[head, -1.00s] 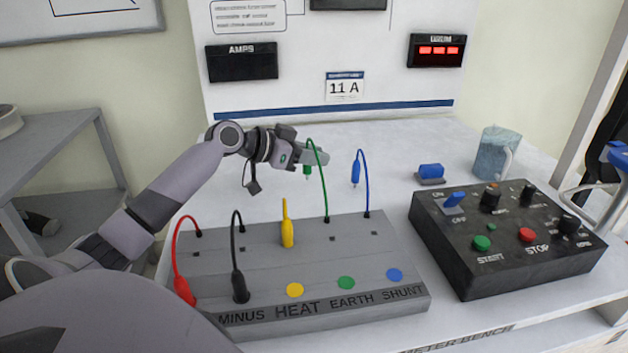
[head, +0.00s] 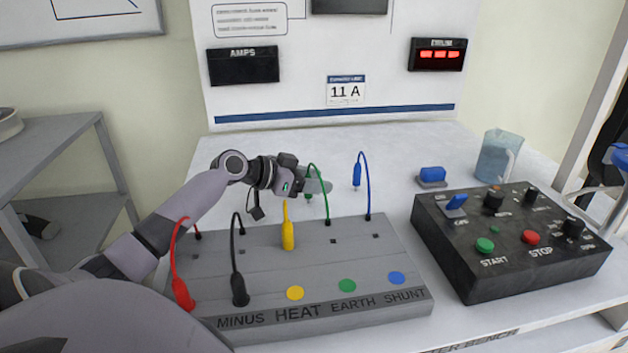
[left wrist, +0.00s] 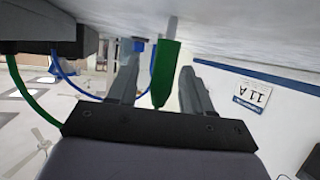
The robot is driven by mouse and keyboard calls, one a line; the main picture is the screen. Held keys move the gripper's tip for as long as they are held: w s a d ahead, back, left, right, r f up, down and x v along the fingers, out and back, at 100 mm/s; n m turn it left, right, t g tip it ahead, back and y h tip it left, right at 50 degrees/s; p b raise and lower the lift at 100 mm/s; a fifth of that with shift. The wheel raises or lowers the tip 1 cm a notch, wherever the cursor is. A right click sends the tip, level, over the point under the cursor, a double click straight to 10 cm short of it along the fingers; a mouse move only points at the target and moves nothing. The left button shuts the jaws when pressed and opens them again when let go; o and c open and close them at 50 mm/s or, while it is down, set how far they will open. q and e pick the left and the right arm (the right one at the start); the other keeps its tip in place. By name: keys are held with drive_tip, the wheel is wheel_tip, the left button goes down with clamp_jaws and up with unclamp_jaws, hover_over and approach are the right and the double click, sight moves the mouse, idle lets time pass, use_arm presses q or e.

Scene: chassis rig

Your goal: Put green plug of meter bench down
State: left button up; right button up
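The green plug (head: 308,198) is at the far side of the grey socket block (head: 200,275), pin end down, on a green cable that loops up from the block. In the left wrist view the green plug (left wrist: 164,72) is between my left fingers, its grey pin towards the white bench top; I cannot tell if it touches. My left gripper (head: 318,187) reaches in low behind the block; in its wrist view the fingers (left wrist: 160,88) are apart, with a gap beside the plug. My right gripper is not in view.
Red (head: 183,293), black (head: 240,288) and yellow (head: 288,235) plugs are on the block. A blue plug (head: 357,176) hangs from its cable to the right. A black control box (head: 500,250), blue block (head: 432,175) and jug (head: 498,155) stand right. Bench top behind is clear.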

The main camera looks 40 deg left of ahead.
use_arm(q)
drive_tip(key=shift+s+r, duration=0.1)
drive_tip(key=shift+r, duration=0.05)
drive_tip(key=v, duration=1.2)
drive_tip(key=shift+p, duration=0.3)
idle(0.4)
